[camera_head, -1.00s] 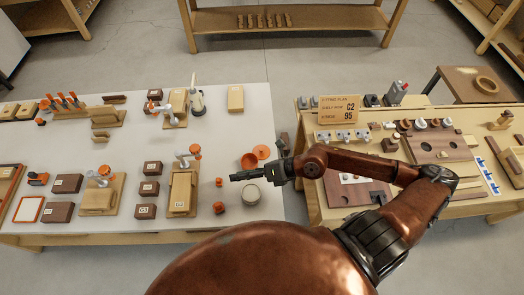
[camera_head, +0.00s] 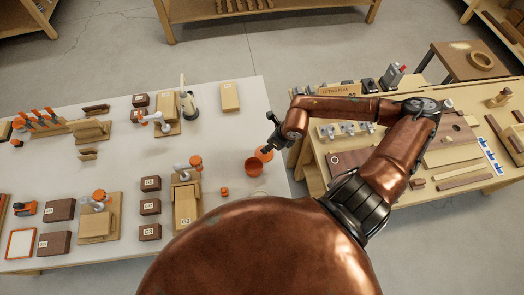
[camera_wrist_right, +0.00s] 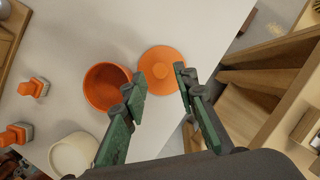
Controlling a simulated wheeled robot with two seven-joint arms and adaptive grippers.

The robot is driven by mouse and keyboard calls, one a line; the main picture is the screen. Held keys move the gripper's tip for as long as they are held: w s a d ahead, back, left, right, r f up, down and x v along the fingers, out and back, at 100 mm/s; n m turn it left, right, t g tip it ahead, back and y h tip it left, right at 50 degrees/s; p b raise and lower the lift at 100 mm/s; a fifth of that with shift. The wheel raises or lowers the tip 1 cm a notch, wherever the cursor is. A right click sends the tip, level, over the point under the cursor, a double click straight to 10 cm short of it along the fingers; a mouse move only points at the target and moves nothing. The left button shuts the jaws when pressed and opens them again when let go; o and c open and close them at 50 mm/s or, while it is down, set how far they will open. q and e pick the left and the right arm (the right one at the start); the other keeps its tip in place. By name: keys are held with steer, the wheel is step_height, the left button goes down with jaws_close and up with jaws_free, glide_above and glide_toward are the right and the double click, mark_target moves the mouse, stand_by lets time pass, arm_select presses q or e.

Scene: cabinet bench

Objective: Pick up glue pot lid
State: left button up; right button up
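The glue pot lid is a round orange disc with a central knob (camera_wrist_right: 161,70), flat on the pale table beside the open orange glue pot (camera_wrist_right: 107,88). In the head view, the lid (camera_head: 264,153) is partly covered by my right gripper (camera_head: 269,143), and the pot (camera_head: 253,167) stands just in front of it. In the wrist view, my right gripper (camera_wrist_right: 161,84) is open and empty, its green-padded fingers to either side of the lid's near part. It appears above the lid, not gripping it; the exact height is unclear. My left gripper is not in view.
A cream round container (camera_wrist_right: 73,155) and orange-topped small items (camera_wrist_right: 33,88) are near the pot. The pale table's edge (camera_wrist_right: 226,50) lies just right of the lid. A wooden bench (camera_head: 440,195) with boards stands beyond a gap.

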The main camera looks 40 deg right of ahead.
mark_target(267, 155)
steer(key=x, duration=0.3)
steer(key=shift+s+f, duration=0.3)
steer(key=shift+f, duration=0.05)
steer(key=shift+x, duration=0.85)
steer(key=shift+r, duration=0.1)
steer(key=c, duration=0.6)
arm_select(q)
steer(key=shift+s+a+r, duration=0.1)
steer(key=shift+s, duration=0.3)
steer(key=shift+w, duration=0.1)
